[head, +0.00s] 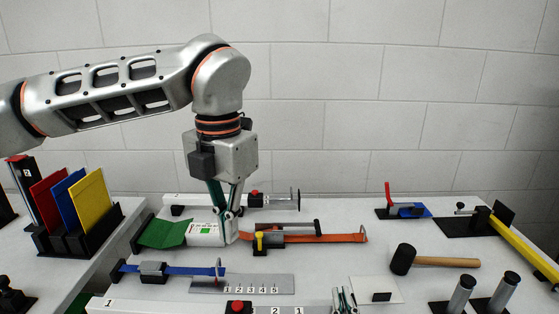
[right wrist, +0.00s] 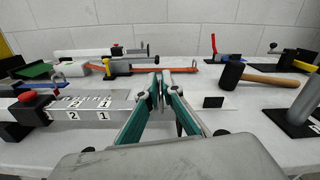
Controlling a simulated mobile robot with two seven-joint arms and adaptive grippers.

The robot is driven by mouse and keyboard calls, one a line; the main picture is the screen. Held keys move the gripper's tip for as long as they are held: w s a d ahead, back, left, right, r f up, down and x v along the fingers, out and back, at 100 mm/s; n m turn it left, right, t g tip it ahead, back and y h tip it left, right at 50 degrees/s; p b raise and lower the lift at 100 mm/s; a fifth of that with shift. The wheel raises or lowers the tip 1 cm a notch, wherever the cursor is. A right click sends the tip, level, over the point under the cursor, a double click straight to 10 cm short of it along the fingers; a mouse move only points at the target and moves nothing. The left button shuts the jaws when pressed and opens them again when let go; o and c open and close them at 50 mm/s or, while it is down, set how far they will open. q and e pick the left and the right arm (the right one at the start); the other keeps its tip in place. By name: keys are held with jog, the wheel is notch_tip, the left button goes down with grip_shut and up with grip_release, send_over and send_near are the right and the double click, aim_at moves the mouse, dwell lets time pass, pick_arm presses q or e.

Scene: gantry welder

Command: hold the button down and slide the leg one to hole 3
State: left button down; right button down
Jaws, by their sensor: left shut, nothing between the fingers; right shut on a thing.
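Leg one, a pale bar marked 1 (head: 107,303), lies along the front edge in the head view, partly cut off. Its red button (head: 238,306) stands up and also shows at the left of the right wrist view (right wrist: 28,97). Right of the button, the sliding part (right wrist: 85,114) shows marks 2 and 1; no 3 is visible on it. My right gripper (head: 345,296) is shut on the leg's right end, which its fingers (right wrist: 163,82) largely hide. My left gripper (head: 229,240) is shut and empty, pointing down beside a white box, away from the front button.
A second bar with a red button (head: 254,193) lies at the back. A blue strap (head: 185,271), numbered grey plate (head: 243,284) and orange strap (head: 335,238) lie between.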

jog(key=shift+d+f+p, duration=0.1)
jog(key=shift+d+p, duration=0.2)
jog(key=shift+d, duration=0.2)
dwell(0.7)
jog(key=c, duration=1.8)
grip_release()
jog(key=shift+o, duration=0.2)
jog(key=s, duration=1.2)
jog(key=shift+s, duration=0.1)
